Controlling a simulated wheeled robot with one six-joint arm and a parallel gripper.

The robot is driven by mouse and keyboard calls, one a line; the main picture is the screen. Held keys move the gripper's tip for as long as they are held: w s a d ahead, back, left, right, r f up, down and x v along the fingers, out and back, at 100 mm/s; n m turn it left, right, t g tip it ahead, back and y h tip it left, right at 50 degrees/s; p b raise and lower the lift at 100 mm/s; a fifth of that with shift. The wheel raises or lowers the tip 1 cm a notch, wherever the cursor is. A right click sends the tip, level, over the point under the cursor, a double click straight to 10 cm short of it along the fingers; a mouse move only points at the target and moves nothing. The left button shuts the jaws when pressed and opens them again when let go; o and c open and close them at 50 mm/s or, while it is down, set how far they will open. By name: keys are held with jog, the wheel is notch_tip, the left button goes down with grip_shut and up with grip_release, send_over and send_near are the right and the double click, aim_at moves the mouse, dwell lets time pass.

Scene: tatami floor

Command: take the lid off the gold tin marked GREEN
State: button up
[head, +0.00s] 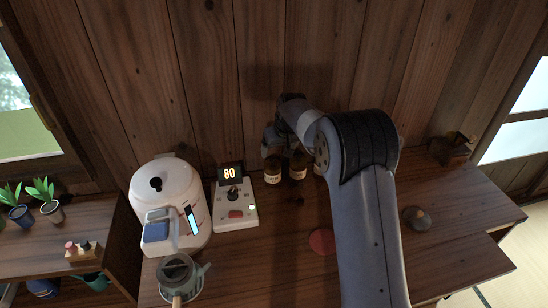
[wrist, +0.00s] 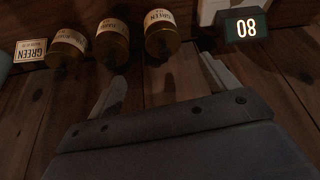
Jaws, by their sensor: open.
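Three gold tins with cream labels stand in a row. In the wrist view, which is upside down, the right tin (wrist: 160,40) has a label that seems to read GREEN. The middle tin (wrist: 112,48) and the left tin (wrist: 67,50) have labels I cannot read surely. In the head view the left tin (head: 272,170) and middle tin (head: 297,168) show, while the third is partly behind my arm. My gripper (wrist: 164,84) is open and empty, its fingers apart and short of the tins. The lids are hard to make out.
A cream card (wrist: 31,50) marked GREEN shows beside the tins. A white kettle (head: 165,195) and a control box (head: 236,204) displaying 80 stand to the left. A teapot (head: 180,272), red disc (head: 321,241) and grey lidded object (head: 416,219) sit on the wooden counter (head: 275,270).

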aim_at(273, 161)
jog(key=shift+a+p+x, duration=0.15)
jog(key=shift+p+x, duration=0.55)
jog(key=shift+x, duration=1.6)
jog(key=shift+a+p+x, duration=0.15)
jog(key=shift+p+x, duration=0.5)
jog(key=shift+x, duration=1.65)
jog(key=shift+r, duration=0.1)
jog(key=shift+c, duration=0.2)
